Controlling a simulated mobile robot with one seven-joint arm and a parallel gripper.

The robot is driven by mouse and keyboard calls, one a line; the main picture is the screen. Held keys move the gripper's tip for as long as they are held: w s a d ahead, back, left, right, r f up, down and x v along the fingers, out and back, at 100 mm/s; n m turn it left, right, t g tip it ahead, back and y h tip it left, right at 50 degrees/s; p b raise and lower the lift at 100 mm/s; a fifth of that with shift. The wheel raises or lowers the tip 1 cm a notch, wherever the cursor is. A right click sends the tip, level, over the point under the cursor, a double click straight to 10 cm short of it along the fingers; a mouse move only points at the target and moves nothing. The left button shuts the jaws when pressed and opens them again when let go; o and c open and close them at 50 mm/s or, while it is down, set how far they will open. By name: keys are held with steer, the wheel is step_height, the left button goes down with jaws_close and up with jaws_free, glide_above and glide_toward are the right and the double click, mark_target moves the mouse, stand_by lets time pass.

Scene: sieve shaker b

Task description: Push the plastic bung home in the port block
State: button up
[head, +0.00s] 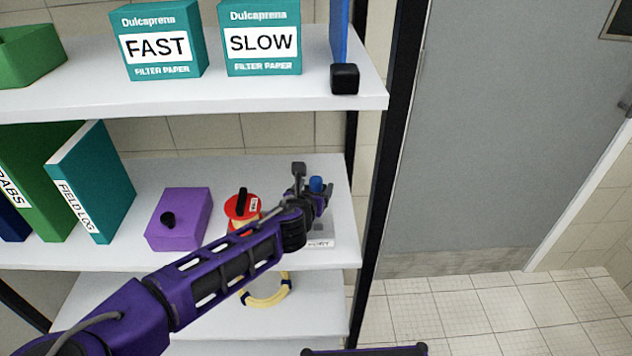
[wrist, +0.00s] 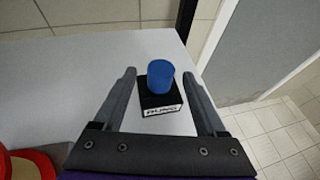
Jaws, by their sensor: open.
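The blue plastic bung (wrist: 160,77) stands upright on a small black block (wrist: 154,101) with a white label whose word is hard to read. In the head view the bung's blue top (head: 316,184) shows beside my gripper (head: 312,194). My gripper (wrist: 158,74) is open and empty in the wrist view, one finger on each side of the bung and block in the picture; contact cannot be told.
A red-lidded container (head: 238,207) and a purple box (head: 180,220) with a black knob stand left of my gripper on the same shelf (head: 75,257). The upper shelf (head: 230,98) is above. A dark rack post (head: 391,150) stands at right.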

steer(key=shift+w, duration=0.1)
steer(key=shift+c, duration=0.3)
jaws_close()
